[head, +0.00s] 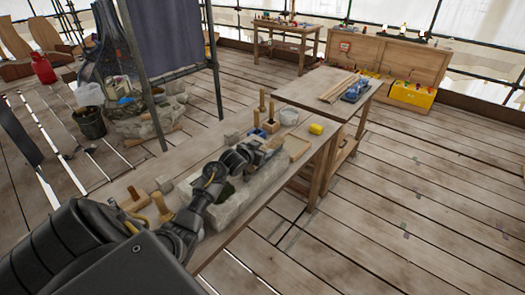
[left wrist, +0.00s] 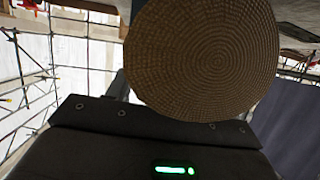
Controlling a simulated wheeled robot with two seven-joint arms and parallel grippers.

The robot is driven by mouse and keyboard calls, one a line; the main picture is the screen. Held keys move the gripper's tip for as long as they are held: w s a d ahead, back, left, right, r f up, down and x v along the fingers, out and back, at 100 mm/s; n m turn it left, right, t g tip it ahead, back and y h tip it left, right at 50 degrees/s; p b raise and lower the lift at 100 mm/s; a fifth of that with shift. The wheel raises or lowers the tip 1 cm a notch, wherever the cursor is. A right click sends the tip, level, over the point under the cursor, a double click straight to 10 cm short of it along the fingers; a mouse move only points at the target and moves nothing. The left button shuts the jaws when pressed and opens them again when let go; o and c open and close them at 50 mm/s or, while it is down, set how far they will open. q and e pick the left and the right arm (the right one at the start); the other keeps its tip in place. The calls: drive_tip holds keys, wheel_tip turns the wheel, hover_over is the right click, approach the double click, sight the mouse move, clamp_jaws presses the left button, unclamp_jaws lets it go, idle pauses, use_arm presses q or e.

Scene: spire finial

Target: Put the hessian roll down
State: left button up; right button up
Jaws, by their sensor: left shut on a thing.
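The hessian roll (left wrist: 205,55) shows end-on in the left wrist view as a large round tan face with a spiral weave. It sits right in front of my left gripper's dark body and hides the fingers there. In the head view my left gripper (head: 266,150) is over the long wooden bench, above the far part of a pale stone block (head: 258,184). It is shut on the roll. I cannot make out the roll clearly in the head view, nor whether it touches anything below. My right gripper is in neither view.
A second table (head: 310,92) stands beyond. The plank floor (head: 420,190) at right is clear.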

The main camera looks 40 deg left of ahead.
use_arm(q)
drive_tip(key=shift+f+b, duration=0.35)
drive_tip(key=shift+f, duration=0.15)
drive_tip(key=o, duration=1.4)
drive_tip(key=shift+o, duration=0.9)
drive_tip(key=p+v, duration=0.1)
drive_tip(key=p, duration=0.1)
drive_tip(key=p+v, duration=0.2)
drive_tip(key=shift+s+r, duration=0.1)
drive_tip(key=shift+r, duration=0.35)
drive_tip(key=p+v, duration=0.1)
drive_tip(key=v, duration=0.1)
drive_tip(key=p+v, duration=0.4)
drive_tip(key=shift+s+f, duration=0.2)
drive_tip(key=shift+f, duration=0.05)
drive_tip(key=shift+s+d+r, duration=0.15)
drive_tip(key=shift+s, duration=0.4)
